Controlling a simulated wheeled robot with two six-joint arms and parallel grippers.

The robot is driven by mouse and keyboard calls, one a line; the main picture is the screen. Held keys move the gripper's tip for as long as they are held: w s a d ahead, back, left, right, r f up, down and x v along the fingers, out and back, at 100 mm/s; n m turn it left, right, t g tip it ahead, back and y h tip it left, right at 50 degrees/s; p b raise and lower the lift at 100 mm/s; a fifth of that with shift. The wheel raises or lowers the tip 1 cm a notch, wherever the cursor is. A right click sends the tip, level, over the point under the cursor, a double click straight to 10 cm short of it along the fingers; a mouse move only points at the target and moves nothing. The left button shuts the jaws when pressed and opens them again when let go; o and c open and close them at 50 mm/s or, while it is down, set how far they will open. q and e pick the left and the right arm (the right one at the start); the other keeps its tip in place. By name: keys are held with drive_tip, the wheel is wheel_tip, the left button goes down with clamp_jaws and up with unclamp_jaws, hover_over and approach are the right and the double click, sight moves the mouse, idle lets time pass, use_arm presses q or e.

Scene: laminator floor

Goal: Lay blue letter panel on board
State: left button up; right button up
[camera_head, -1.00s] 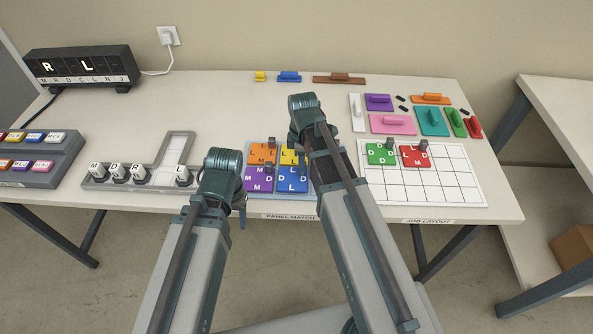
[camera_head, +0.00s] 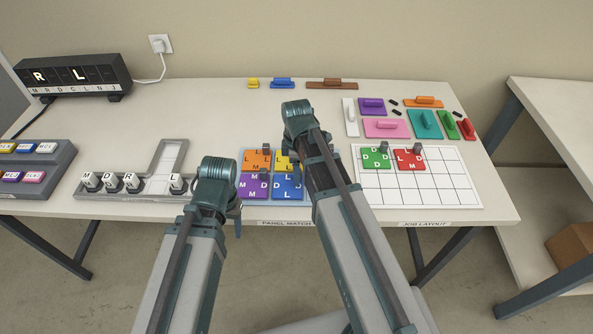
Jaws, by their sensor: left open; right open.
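The blue letter panel (camera_head: 287,187) with white letters lies at the lower right of the light-blue panel-match board (camera_head: 262,222), beside a purple panel (camera_head: 252,186) and below a yellow one (camera_head: 284,161). An orange panel (camera_head: 257,159) is at the board's upper left. My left gripper (camera_head: 226,200) is open at the board's left side, mostly hidden by its own wrist. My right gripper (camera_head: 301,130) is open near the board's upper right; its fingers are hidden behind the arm. My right arm covers the board's right edge and part of the yellow panel.
The white gridded job-layout board (camera_head: 430,190) holds a green panel (camera_head: 376,158) and a red panel (camera_head: 409,159). Several coloured handled pieces lie behind it. A grey tray (camera_head: 170,155) with lettered blocks stands left. A black letter display (camera_head: 72,76) stands at the back left.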

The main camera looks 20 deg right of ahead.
wheel_tip(320, 180, up, 12)
drive_tip(key=p, duration=1.2)
drive_tip(key=s+a+m+h, duration=0.1)
drive_tip(key=s+a+m, duration=0.9)
drive_tip(key=s, duration=0.4)
drive_tip(key=shift+s+a+r+m, duration=0.15)
drive_tip(key=shift+a+m, duration=0.1)
drive_tip(key=shift+m, duration=0.25)
